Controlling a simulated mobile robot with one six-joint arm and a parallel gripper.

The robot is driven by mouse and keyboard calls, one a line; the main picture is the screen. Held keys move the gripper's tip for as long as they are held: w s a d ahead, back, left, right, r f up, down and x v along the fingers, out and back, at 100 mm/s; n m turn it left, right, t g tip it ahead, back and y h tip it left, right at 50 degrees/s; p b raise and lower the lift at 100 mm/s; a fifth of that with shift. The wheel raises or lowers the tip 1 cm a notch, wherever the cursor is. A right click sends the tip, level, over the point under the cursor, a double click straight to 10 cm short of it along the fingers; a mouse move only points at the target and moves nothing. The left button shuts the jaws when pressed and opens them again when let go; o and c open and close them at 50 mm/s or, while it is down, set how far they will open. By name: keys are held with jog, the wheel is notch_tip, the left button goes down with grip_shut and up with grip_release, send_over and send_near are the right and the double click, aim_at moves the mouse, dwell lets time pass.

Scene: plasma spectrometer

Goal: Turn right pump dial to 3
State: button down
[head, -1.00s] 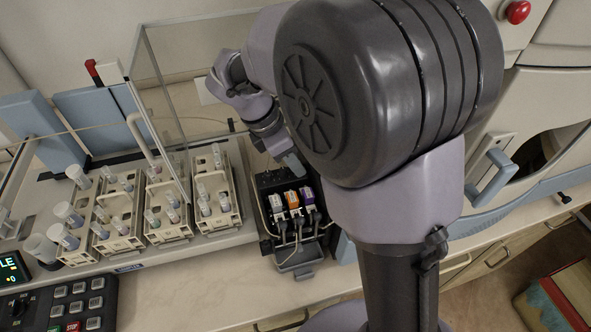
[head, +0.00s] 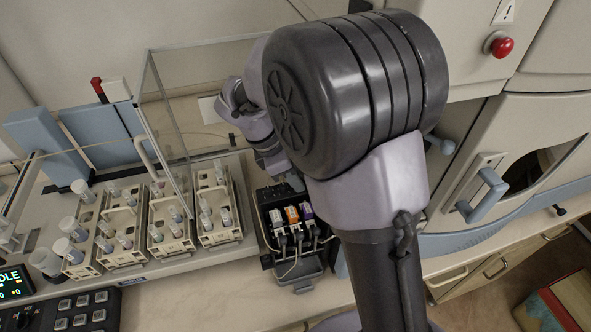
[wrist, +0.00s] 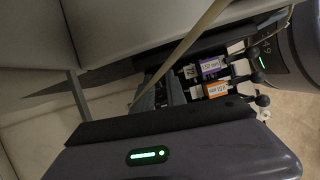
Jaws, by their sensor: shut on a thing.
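The pump (head: 268,208) is a small black box right of the vial racks, with white, orange and purple cartridges in front. In the wrist view its orange cartridge (wrist: 216,90) and purple cartridge (wrist: 212,66) show beyond my gripper's dark body with the green light. My gripper (head: 294,182) is at the back top of the pump, partly behind my own arm. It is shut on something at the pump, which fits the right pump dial. The dial itself and its numbers are hidden by my gripper and arm, so its setting cannot be read.
Thin tubes run from the pump's front over a grey tray (head: 298,272). A cabinet with a blue handle (head: 482,194) and red button (head: 501,46) is at the right.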

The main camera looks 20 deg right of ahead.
jog(key=shift+w+m+p, duration=0.1)
jog(key=shift+m+p, duration=0.2)
jog(key=shift+m, duration=0.3)
jog(key=c, duration=1.3)
grip_release()
jog(key=shift+c, duration=0.2)
jog(key=p+v, duration=0.6)
jog(key=v, duration=1.1)
jog(key=shift+w+r, duration=0.15)
jog(key=shift+w, duration=0.05)
jog(key=shift+a, duration=0.1)
